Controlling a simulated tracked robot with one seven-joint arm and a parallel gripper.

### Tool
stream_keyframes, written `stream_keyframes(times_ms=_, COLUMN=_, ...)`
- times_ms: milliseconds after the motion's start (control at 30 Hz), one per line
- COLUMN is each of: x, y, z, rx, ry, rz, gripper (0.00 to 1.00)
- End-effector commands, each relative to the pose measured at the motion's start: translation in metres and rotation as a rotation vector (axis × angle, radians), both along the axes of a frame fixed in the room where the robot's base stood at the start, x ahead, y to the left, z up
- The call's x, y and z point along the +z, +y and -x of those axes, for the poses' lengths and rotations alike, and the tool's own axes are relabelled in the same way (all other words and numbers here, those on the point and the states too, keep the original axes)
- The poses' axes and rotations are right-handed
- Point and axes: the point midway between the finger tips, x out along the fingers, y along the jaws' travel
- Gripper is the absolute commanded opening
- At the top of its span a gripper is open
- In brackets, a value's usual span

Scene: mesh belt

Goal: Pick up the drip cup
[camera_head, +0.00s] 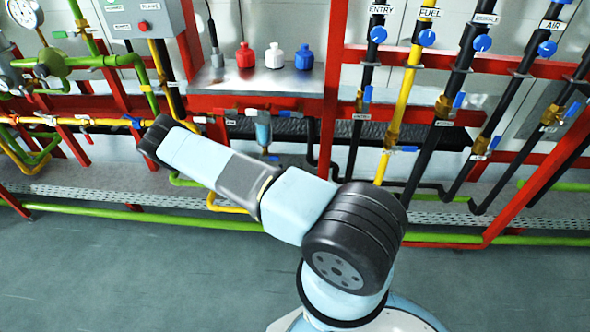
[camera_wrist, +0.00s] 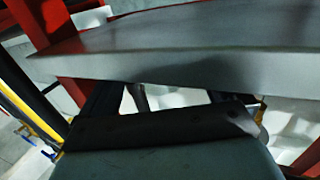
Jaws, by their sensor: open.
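I cannot tell for sure which thing is the drip cup. A small translucent bluish bowl (camera_head: 263,131) hangs upright from the pipe fittings under the metal shelf in the head view. In the wrist view my gripper (camera_wrist: 166,106) points under the shelf edge, its two dark fingers apart with no object clearly held between them. A small grey rounded piece (camera_wrist: 138,98) shows between the fingers near the left one; I cannot tell what it is. In the head view my fingers cannot be made out.
The metal shelf (camera_head: 262,87) carries red (camera_head: 245,56), white (camera_head: 274,57) and blue (camera_head: 305,58) bottles; its front edge (camera_wrist: 170,72) crosses close above my fingers. Red frame posts (camera_head: 331,90) and yellow and black valved pipes stand right. Green pipes run low; the floor (camera_head: 120,270) is clear.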

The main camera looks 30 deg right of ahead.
Motion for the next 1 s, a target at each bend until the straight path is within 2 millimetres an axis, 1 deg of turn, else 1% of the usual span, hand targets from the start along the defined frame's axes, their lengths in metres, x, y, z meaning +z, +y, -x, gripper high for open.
stream_keyframes(times_ms=167, x=0.002, y=-0.016, z=-0.007, rx=-0.003, ry=-0.001, rz=0.0, gripper=0.97)
stream_keyframes(times_ms=300, x=0.003, y=-0.032, z=-0.018, rx=-0.002, ry=-0.002, rz=0.0, gripper=0.97)
stream_keyframes(times_ms=400, x=0.002, y=-0.041, z=-0.023, rx=-0.001, ry=-0.001, rz=-0.001, gripper=0.97)
stream_keyframes(times_ms=667, x=0.002, y=-0.043, z=-0.025, rx=0.0, ry=0.001, rz=-0.001, gripper=0.96)
stream_keyframes(times_ms=1000, x=0.002, y=-0.042, z=-0.025, rx=0.001, ry=0.0, rz=0.0, gripper=0.64)
